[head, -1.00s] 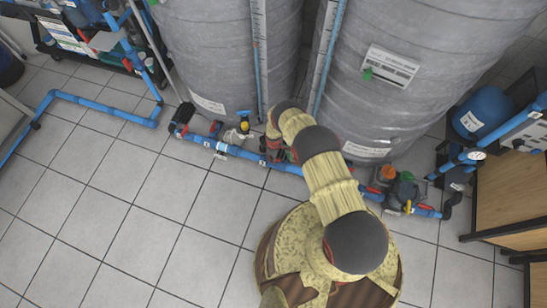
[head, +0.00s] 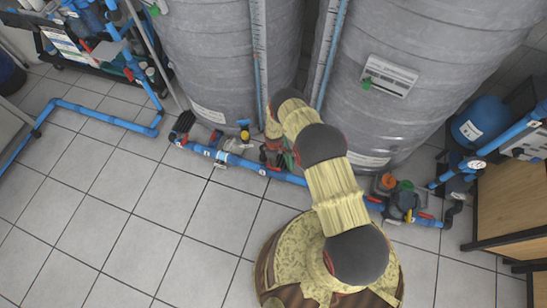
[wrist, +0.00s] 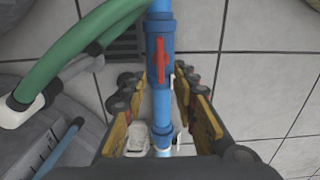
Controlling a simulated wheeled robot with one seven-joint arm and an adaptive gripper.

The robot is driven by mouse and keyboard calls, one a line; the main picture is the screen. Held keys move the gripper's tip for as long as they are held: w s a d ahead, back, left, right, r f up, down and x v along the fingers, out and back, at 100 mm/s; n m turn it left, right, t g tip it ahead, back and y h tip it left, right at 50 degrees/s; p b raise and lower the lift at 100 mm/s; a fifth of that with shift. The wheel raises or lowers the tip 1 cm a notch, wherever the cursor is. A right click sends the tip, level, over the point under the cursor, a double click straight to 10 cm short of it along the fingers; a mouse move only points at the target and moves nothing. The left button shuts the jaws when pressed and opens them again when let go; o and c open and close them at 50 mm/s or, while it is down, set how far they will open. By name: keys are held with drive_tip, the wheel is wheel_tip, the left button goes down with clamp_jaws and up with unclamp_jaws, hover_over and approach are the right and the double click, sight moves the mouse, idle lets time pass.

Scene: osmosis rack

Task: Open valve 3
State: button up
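In the wrist view a red valve handle (wrist: 160,59) lies lengthwise along a blue pipe fitting (wrist: 161,33). My gripper (wrist: 157,84) is open, with one finger on each side of the pipe just below the handle. The space between the fingers holds the pipe; I cannot tell whether either finger touches it. In the head view my arm reaches down to the pipe at the foot of the tanks, and my gripper (head: 277,158) is partly hidden by the arm. No valve number is readable, so I cannot tell which valve this is.
Two large grey tanks (head: 222,65) stand just behind the low blue pipe run (head: 245,164). A green hose (wrist: 75,50) crosses left of the fingers. A pump with an orange cap (head: 388,182) sits at right. Tiled floor in front is clear.

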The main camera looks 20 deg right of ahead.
drive_tip(key=shift+r, duration=2)
